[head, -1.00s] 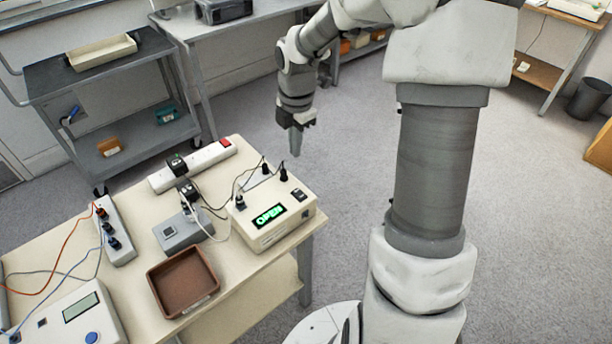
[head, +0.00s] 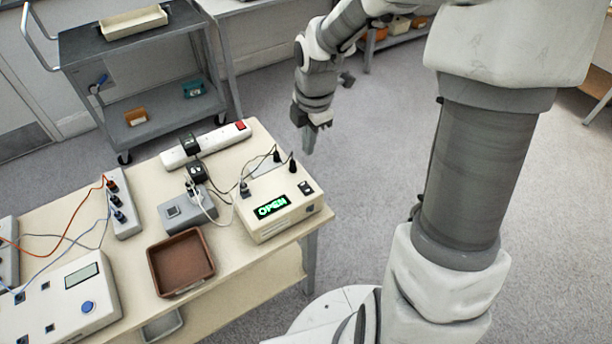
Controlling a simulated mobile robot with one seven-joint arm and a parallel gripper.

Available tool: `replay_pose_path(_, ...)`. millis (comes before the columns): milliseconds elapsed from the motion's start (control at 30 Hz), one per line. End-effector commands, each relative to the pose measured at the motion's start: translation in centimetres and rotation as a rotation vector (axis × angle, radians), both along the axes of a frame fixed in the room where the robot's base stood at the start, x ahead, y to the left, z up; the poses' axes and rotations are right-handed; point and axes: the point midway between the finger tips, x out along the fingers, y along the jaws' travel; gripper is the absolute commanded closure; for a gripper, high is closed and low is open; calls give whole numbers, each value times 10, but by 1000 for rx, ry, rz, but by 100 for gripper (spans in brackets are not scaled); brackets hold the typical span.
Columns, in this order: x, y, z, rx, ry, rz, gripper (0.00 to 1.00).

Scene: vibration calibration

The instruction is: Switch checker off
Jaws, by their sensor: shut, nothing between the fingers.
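The checker (head: 270,229) is a cream box at the right end of the table, with a lit green display (head: 271,206) reading OPEN. A small black rocker switch (head: 306,187) sits on its top near the right corner; its position is too small to tell. Black leads plug into the checker's top. My gripper (head: 309,146) is shut and empty, pointing down. In the picture it is above the checker's back right corner, apart from it; its height over the box is hard to judge.
A power strip (head: 214,145) with a red switch lies behind. A grey socket box (head: 184,211), brown tray (head: 159,265), grey terminal block (head: 124,208) and cream meter (head: 62,307) stand leftward. A grey cart (head: 80,47) is at the back.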

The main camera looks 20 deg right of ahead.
Motion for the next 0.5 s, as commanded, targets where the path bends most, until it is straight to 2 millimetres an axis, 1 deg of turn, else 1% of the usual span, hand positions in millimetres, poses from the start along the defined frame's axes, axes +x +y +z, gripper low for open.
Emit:
replay_pose_path(167, 0, 0, -3, 0, 1, 0, 100)
replay_pose_path(267, 1, 1, -12, 1, 1, 1, 100)
replay_pose_path(367, 3, 2, -29, 1, 3, 2, 100)
replay_pose_path(500, 5, 3, -60, 1, 6, 2, 100)
